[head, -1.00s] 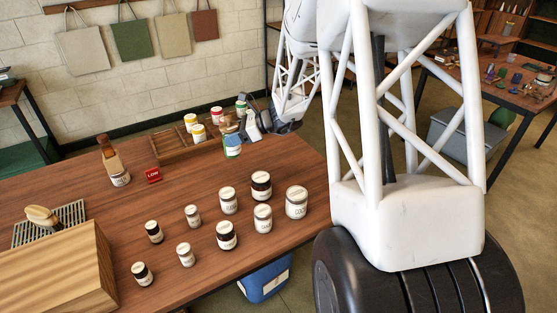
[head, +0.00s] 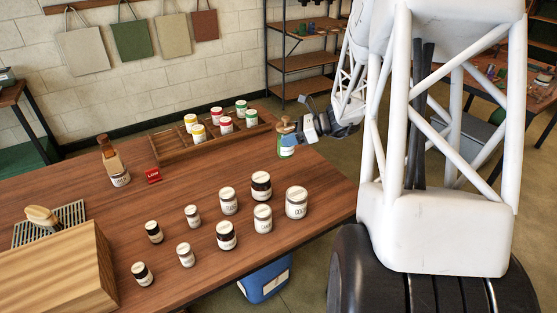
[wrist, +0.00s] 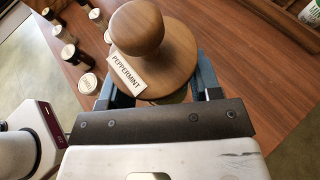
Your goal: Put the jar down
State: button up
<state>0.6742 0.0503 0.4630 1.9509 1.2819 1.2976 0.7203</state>
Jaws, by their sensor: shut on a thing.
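The jar (head: 286,147) is greenish glass with a wooden lid. In the wrist view its round knobbed lid (wrist: 152,45) fills the top middle, with a tag reading PEPPERMINT. My gripper (head: 290,143) is shut on the jar, one finger on each side below the lid. The jar looks upright, near the table's right edge in the head view. My fingers and the lid hide much of its body, and I cannot tell whether its base touches the table.
The wooden table (head: 190,240) holds a rack (head: 170,150) with several jars left of my gripper. Several lidded jars (head: 228,200) stand nearer the front. Bare tabletop lies between the rack and the front jars.

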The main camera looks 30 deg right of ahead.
aim_at(288, 156)
notch_tip(288, 156, down, 9)
dwell(0.3)
jog(key=shift+w, duration=0.1)
jog(key=w+d, duration=0.3)
jog(key=w, duration=0.4)
jog(key=w+d+f, duration=0.1)
jog(key=w+d, duration=0.2)
jog(key=w, duration=0.4)
jog(key=shift+w+d+f, duration=0.15)
jog(key=shift+w+f, duration=0.05)
jog(key=shift+w, duration=0.1)
jog(key=shift+f, duration=0.1)
jog(key=shift+f, duration=1.65)
jog(key=shift+f, duration=0.15)
jog(key=o, duration=1.1)
jog(key=shift+o, duration=0.2)
